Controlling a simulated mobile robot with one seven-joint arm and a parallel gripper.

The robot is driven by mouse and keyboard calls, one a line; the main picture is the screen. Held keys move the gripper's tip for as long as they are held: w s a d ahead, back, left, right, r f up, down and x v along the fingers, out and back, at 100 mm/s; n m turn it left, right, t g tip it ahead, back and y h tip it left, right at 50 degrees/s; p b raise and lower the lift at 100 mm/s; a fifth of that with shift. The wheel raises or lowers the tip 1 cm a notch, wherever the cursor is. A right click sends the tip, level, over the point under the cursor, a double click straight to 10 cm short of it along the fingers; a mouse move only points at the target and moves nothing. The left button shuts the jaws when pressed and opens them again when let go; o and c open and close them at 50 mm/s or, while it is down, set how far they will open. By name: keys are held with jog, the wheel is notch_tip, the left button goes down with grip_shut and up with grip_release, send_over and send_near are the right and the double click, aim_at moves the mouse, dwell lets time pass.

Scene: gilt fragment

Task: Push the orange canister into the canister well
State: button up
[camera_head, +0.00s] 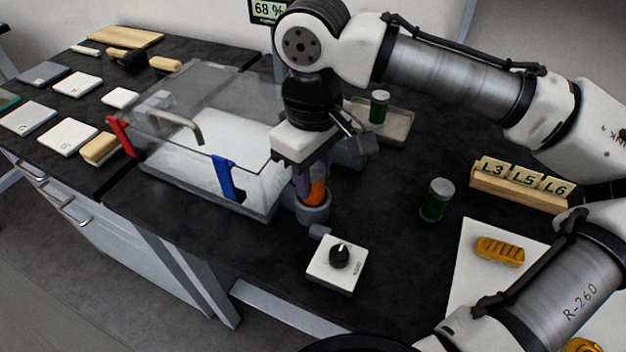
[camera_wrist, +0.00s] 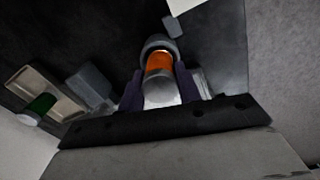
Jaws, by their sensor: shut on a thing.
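The orange canister (camera_head: 317,191) stands roughly upright at the mouth of the grey canister well (camera_head: 313,213), beside the front right corner of the clear-lidded box. In the wrist view the orange canister (camera_wrist: 160,65) has a pale silver near end, and its far end meets the ring of the well (camera_wrist: 157,43). The lower end is hidden by the ring, so I cannot tell how deep it sits. My gripper (camera_head: 312,184) points down from above, with its dark purple fingers shut on the canister, one on each side in the wrist view.
The clear-lidded box (camera_head: 185,175) with blue and red latches stands close at left. A white knob box (camera_head: 337,265) is in front of the well. A green canister (camera_head: 436,200) stands to the right; another (camera_head: 378,106) is on a tray behind. A label rack (camera_head: 517,186) is further right.

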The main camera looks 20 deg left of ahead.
aim_at(313, 192)
notch_tip(313, 192, down, 2)
jog(key=shift+f, duration=0.15)
jog(key=shift+s+d+f, duration=0.1)
jog(key=shift+s+f, duration=0.05)
jog(key=shift+f, duration=0.45)
jog(key=o, duration=1)
jog(key=shift+f+b, duration=0.15)
jog(key=shift+b, duration=0.2)
jog(key=shift+c, duration=0.2)
jog(key=shift+s, duration=0.1)
jog(key=shift+r, duration=0.55)
jog(key=r, duration=0.4)
jog(key=r+p, duration=0.1)
jog(key=r, duration=0.7)
jog(key=shift+w+r, duration=0.25)
